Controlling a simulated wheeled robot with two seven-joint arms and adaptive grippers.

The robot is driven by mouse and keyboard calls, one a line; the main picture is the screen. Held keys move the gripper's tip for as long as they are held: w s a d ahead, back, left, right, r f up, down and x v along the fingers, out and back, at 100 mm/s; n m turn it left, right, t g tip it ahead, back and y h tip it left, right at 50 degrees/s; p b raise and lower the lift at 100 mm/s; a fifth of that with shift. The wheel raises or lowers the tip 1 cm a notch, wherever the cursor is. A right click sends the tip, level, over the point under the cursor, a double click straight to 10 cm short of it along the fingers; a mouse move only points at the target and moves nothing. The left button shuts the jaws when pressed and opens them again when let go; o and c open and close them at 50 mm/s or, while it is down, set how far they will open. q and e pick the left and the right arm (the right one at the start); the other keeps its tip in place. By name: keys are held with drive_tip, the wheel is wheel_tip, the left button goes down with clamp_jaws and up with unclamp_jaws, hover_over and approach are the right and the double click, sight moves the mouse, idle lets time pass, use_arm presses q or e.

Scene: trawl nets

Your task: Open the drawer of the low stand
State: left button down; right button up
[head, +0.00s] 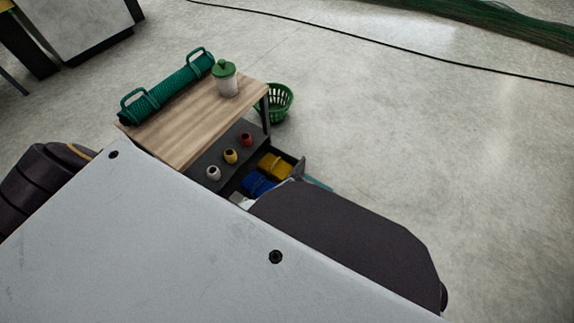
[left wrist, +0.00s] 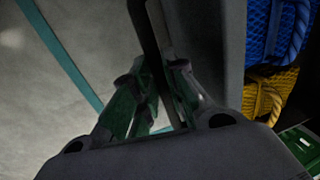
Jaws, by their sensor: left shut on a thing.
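The low stand (head: 190,125) has a wooden top and a dark lower level. Its drawer (head: 301,165) stands open to the right, with a yellow bundle (head: 275,166) and a blue bundle (head: 258,184) inside. In the left wrist view, my left gripper (left wrist: 160,90) is shut on the dark bar handle (left wrist: 147,40) in front of the grey drawer front (left wrist: 220,50). In the head view my own dark arm part covers the near end of the drawer and hides the gripper. My right gripper is in neither view.
A green net roll (head: 170,88) and a green-lidded jar (head: 227,80) stand on the top. White, yellow and red small spools (head: 230,156) sit on the lower level. A green basket (head: 275,103) is on the floor behind. Floor to the right is clear.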

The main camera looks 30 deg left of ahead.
use_arm(q)
drive_tip(key=c, duration=1.5)
unclamp_jaws()
drive_tip(key=shift+o, duration=0.2)
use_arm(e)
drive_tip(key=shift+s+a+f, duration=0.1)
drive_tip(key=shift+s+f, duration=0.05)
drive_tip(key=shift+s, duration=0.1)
use_arm(q)
drive_tip(key=shift+r, duration=0.15)
drive_tip(key=shift+r, duration=0.15)
wheel_tip(320, 180, up, 7)
drive_tip(key=d, duration=0.1)
drive_tip(key=shift+d, duration=0.2)
